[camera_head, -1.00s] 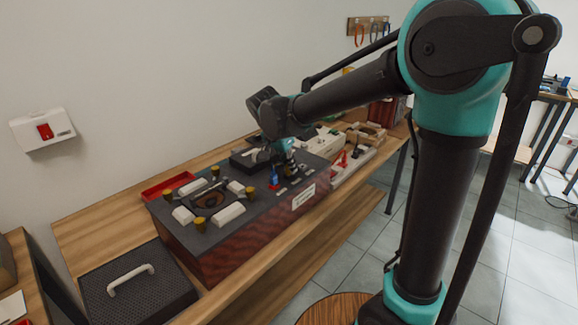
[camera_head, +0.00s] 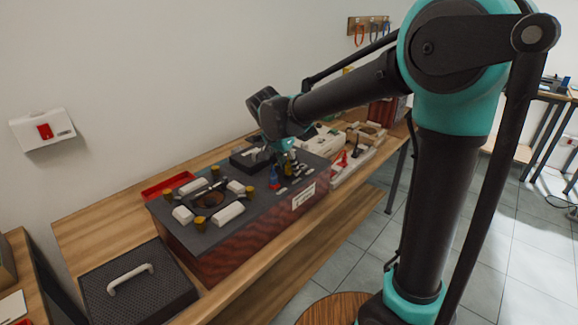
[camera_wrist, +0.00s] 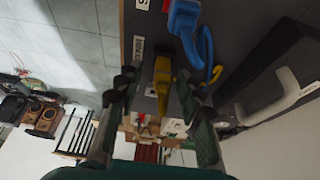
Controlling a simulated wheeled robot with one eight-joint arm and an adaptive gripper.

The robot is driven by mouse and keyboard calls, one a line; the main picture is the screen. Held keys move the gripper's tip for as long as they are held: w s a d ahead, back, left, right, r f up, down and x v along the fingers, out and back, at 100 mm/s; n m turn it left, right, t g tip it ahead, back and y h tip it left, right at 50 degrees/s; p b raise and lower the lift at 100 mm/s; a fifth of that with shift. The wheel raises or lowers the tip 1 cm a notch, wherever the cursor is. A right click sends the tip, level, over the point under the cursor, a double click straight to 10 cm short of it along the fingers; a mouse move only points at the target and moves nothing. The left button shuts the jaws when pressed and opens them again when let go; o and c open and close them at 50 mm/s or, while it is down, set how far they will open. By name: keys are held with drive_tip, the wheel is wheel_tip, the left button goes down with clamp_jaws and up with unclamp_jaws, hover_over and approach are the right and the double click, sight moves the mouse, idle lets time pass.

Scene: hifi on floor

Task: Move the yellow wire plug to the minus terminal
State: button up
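The yellow wire plug (camera_wrist: 162,85) stands on the dark top of the console (camera_head: 235,235), between my fingers in the wrist view. In the head view, the yellow plug (camera_head: 289,166) is partly hidden below my gripper (camera_head: 279,146). My gripper (camera_wrist: 158,82) is open, with one finger on each side of the plug and gaps visible. A blue plug (camera_wrist: 188,22) with a blue wire stands beside it; the head view shows it too (camera_head: 274,178). Small white labels (camera_wrist: 138,48) lie near the plugs, but I cannot read which marks the minus terminal.
A white handle (camera_wrist: 268,103) on a dark block stands close to my right finger in the wrist view. Brass knobs and white blocks (camera_head: 228,213) cover the console's near part. A red tray (camera_head: 166,186) lies behind it. Other equipment (camera_head: 345,158) stands farther along the bench.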

drive_tip(key=w+d+v, duration=0.1)
drive_tip(key=v, duration=1.5)
drive_tip(key=shift+r, duration=0.65)
idle(1.8)
